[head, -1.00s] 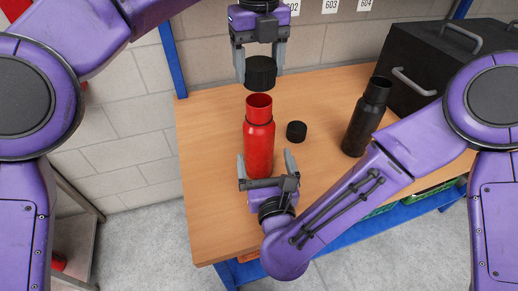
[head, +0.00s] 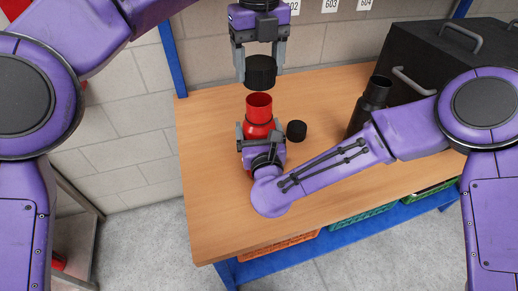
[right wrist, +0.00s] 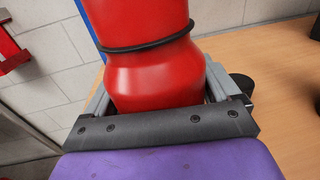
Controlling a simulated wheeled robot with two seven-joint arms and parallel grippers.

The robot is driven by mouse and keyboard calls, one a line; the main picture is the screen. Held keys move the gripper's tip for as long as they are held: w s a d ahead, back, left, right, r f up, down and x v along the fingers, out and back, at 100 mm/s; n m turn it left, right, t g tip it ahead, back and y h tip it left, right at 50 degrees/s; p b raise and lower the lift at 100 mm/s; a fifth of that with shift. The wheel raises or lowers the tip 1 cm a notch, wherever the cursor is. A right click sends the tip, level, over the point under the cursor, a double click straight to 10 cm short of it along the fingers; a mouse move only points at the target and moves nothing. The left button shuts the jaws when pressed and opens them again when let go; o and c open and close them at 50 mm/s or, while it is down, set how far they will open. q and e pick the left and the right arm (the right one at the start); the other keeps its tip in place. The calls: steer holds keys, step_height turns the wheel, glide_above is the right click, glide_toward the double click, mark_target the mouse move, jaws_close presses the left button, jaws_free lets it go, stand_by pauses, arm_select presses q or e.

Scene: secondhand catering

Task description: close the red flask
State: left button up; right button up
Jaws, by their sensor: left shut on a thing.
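The red flask (head: 259,106) stands upright and open-topped on the table. My left gripper (head: 261,68) is shut on a black cap (head: 261,74), holding it above the flask's mouth, slightly apart from it. My right gripper (head: 261,132) is low at the flask's front, with one finger on each side of its body. In the right wrist view the red body (right wrist: 155,75) with a dark ring fills the space between the fingers, which look still spread around it. The flask's lower part is hidden by my right gripper in the head view.
A second black cap (head: 297,130) lies on the wooden table (head: 220,200) right of the flask. A black flask (head: 372,102) stands farther right, partly behind my right arm. A black case (head: 430,65) with handles is at the back right. The table's front left is clear.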

mark_target(259, 99)
steer(key=c, duration=0.9)
arm_select(q)
steer(key=shift+f, duration=2.45)
steer(key=shift+f, duration=0.15)
steer(key=shift+f, duration=0.75)
steer(key=shift+f, duration=0.55)
